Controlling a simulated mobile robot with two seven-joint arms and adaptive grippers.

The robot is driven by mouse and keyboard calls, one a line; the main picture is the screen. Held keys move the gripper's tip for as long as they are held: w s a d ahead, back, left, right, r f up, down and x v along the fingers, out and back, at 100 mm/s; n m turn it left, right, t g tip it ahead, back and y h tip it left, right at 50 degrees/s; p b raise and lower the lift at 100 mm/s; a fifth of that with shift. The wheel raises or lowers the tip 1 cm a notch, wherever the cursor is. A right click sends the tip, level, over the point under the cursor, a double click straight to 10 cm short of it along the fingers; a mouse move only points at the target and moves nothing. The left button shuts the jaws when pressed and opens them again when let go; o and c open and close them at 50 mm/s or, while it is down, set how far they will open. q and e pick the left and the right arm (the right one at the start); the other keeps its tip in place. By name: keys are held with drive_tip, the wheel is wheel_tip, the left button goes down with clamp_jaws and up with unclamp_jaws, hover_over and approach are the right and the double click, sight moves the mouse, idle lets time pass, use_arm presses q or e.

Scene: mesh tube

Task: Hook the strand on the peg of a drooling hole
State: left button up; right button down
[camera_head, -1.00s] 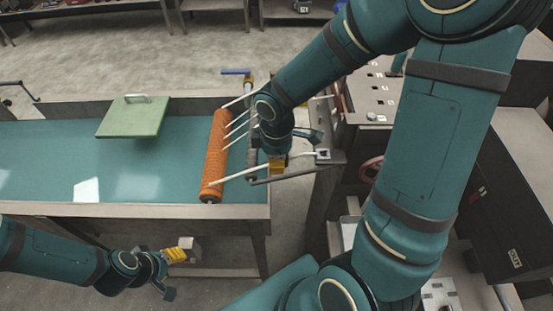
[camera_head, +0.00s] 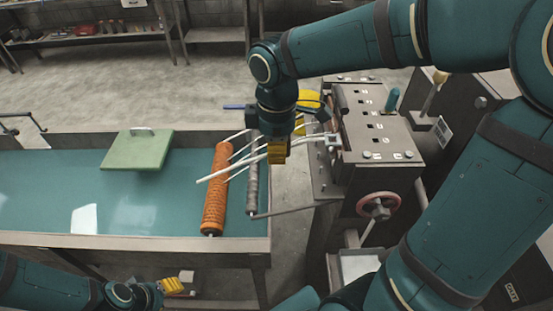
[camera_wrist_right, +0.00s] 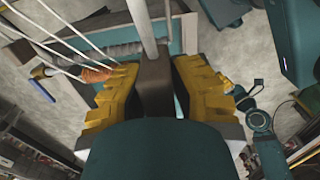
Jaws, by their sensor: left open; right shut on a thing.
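My right gripper (camera_head: 280,155) is above the gap between the table and the machine. My left gripper (camera_head: 177,282) is open and empty below the table's front edge.
The dark machine (camera_head: 372,125) with a red handwheel (camera_head: 380,205) stands right of the table. A green board with a handle (camera_head: 137,150) lies on the teal table (camera_head: 50,185). A thin bar (camera_head: 290,208) extends from the grey rod toward the machine.

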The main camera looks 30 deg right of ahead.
use_arm(q)
drive_tip(key=shift+r+p, duration=1.65)
drive_tip(key=shift+r, duration=0.05)
use_arm(e)
drive_tip(key=shift+r, duration=2.65)
drive_tip(key=shift+f, duration=0.1)
